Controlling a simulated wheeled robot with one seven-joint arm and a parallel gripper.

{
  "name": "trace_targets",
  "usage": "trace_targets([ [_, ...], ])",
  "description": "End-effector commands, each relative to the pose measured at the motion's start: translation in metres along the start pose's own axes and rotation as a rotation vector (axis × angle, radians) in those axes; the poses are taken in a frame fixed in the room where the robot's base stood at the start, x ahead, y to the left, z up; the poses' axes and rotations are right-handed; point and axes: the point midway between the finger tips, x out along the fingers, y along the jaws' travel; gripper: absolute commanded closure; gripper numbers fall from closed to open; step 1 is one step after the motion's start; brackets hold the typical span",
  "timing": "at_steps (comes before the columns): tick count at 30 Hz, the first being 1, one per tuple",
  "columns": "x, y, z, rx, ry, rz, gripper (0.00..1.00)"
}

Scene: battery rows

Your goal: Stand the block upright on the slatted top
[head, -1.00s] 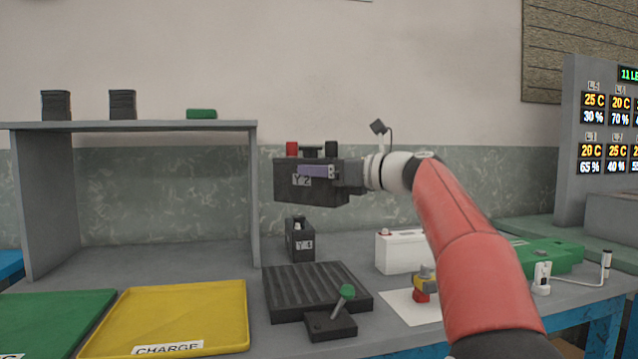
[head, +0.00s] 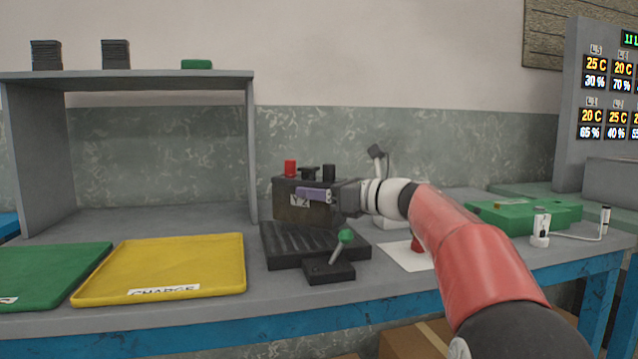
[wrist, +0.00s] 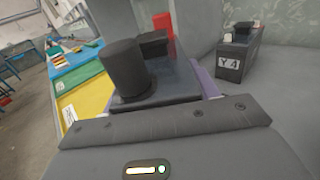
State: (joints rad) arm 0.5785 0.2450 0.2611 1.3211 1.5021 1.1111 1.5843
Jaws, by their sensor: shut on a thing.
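The block is a dark battery labelled Y 2 (head: 290,213), with a red and a black post and a handle on top. My gripper (head: 335,198) is shut on its right side and holds it upright. The block is over the back part of the black slatted top (head: 285,248). I cannot tell whether its base touches the slats. In the wrist view the block's top (wrist: 180,82) shows close up, with the black post nearest, beyond my gripper's edge; its base is hidden there.
A lever with a green knob (head: 344,237) stands right in front of the slatted top. A yellow tray (head: 170,265) lies to the left. A second block labelled Y 4 (wrist: 238,55) shows in the wrist view. A grey shelf (head: 150,77) stands at the back left.

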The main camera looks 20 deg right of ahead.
Motion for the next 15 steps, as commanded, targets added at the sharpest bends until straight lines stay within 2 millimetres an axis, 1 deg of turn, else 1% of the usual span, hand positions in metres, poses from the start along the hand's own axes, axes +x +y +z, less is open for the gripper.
trace_targets([
  [3, 0.000, 0.001, -0.015, -0.001, -0.005, 0.000, 1.00],
  [5, 0.000, 0.001, -0.020, -0.002, -0.006, 0.000, 1.00],
  [15, 0.000, 0.001, -0.022, -0.003, -0.006, 0.000, 1.00],
])
